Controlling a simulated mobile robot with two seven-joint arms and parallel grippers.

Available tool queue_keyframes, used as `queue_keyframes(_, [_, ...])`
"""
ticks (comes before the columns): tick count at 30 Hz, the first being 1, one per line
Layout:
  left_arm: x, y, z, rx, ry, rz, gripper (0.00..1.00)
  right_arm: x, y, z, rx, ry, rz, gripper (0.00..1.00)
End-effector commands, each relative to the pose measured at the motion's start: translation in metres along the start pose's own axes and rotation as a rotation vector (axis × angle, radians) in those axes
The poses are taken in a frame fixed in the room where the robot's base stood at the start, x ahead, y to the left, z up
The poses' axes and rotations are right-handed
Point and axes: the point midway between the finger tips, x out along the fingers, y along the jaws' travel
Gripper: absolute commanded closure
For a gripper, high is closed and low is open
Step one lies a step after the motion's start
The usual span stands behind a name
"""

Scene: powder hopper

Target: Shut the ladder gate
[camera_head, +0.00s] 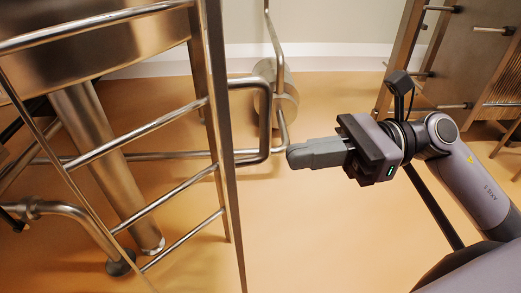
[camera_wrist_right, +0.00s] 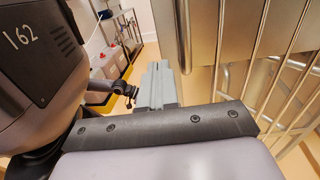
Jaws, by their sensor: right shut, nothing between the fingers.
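The ladder gate looks like a U-shaped steel bar loop (camera_head: 266,120) standing out to the right from the ladder's upright rail (camera_head: 218,120) in the head view. My right gripper (camera_head: 298,156) is shut and empty, its fingertips pointing left, just right of the loop's lower corner. Whether they touch the bar I cannot tell. In the right wrist view the shut fingers (camera_wrist_right: 160,80) point away from the camera, left of a broad steel surface and several rails; I cannot pick out the gate there. My left gripper is not in view.
Ladder rungs (camera_head: 150,128) and a steel vessel (camera_head: 120,45) on a thick leg fill the left. A steel pipe with a round fitting (camera_head: 284,98) stands behind the loop. A steel frame (camera_head: 470,65) stands at the right back. The orange floor (camera_head: 310,225) below my right gripper is clear.

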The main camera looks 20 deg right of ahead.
Motion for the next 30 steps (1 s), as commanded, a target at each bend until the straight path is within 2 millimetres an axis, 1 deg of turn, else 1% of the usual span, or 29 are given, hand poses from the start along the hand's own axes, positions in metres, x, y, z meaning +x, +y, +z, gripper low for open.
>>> queue_keyframes(1, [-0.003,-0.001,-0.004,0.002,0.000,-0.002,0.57,0.008,0.000,0.004,0.000,-0.003,0.002,1.00])
queue_keyframes(6, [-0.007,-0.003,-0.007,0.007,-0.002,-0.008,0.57,0.033,0.000,0.004,0.000,-0.003,0.001,1.00])
queue_keyframes(13, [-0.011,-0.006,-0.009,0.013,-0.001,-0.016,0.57,0.057,0.000,0.002,0.001,-0.002,0.000,1.00])
queue_keyframes(18, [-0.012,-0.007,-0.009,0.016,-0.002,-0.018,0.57,0.064,0.000,0.000,0.002,-0.001,0.000,1.00])
queue_keyframes(30, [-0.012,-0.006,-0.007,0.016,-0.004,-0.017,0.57,0.064,0.000,0.000,0.002,-0.001,-0.001,1.00])
